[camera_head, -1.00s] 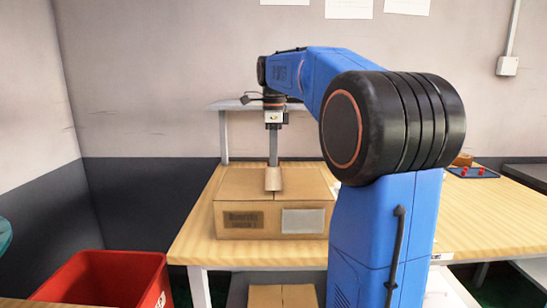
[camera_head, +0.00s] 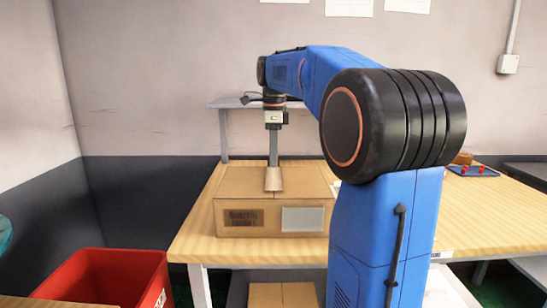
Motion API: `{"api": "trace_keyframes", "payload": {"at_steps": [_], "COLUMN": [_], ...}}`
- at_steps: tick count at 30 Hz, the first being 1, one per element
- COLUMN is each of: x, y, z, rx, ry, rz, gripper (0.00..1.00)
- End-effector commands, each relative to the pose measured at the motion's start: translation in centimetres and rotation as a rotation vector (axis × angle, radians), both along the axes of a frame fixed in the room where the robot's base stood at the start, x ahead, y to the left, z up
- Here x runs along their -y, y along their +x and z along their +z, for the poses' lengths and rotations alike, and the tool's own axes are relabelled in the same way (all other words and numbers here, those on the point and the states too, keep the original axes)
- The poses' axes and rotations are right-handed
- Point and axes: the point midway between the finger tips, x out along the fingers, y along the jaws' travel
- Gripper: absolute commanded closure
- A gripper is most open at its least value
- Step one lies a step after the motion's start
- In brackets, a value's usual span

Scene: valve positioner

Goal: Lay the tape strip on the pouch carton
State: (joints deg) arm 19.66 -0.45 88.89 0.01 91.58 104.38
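The pouch carton (camera_head: 240,187) is a closed brown box on the wooden table, with a dark printed patch and a pale label on its front. The tape strip (camera_head: 273,180) is a short tan piece over the middle of the carton's top. It looks flat against the top, but I cannot tell whether it fully touches. My gripper (camera_head: 273,164) points straight down, with its fingertips at the far end of the strip. The fingers show as one narrow grey bar, so their opening is hidden.
A red bin (camera_head: 105,275) stands on the left. A grey raised shelf (camera_head: 232,104) stands behind the carton. Another box (camera_head: 283,295) sits below the table.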

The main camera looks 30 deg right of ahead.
Motion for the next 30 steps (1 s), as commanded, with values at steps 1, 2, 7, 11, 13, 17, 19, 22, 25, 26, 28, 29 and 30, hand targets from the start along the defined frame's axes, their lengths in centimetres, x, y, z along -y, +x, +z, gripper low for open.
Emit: {"api": "trace_keyframes", "payload": {"at_steps": [1,2,7,11,13,17,19,22,25,26,28,29,30], "x": [-0.01,-0.01,-0.01,-0.01,-0.01,-0.01,-0.01,-0.01,0.00,0.00,0.01,0.01,0.02], "y": [-0.01,-0.01,-0.02,-0.01,-0.01,-0.01,-0.01,-0.01,0.00,0.00,0.03,0.05,0.06], "z": [-0.05,-0.08,-0.33,-0.35,-0.35,-0.35,-0.34,-0.34,-0.33,-0.29,-0.03,0.18,0.54], "rx": [0.000,0.000,-0.001,0.000,0.000,0.000,0.000,0.000,0.000,0.000,0.001,0.001,0.001], "ry": [0.000,0.000,0.001,0.000,0.000,0.000,0.000,0.000,0.000,0.000,-0.001,-0.001,-0.001], "rz": [0.000,0.000,0.000,0.000,0.000,0.000,0.000,0.000,0.000,0.000,0.000,0.000,0.000], "gripper": [1.00,1.00,1.00,1.00,1.00,0.78,0.77,0.77,0.77,0.77,0.77,0.77,0.77]}}
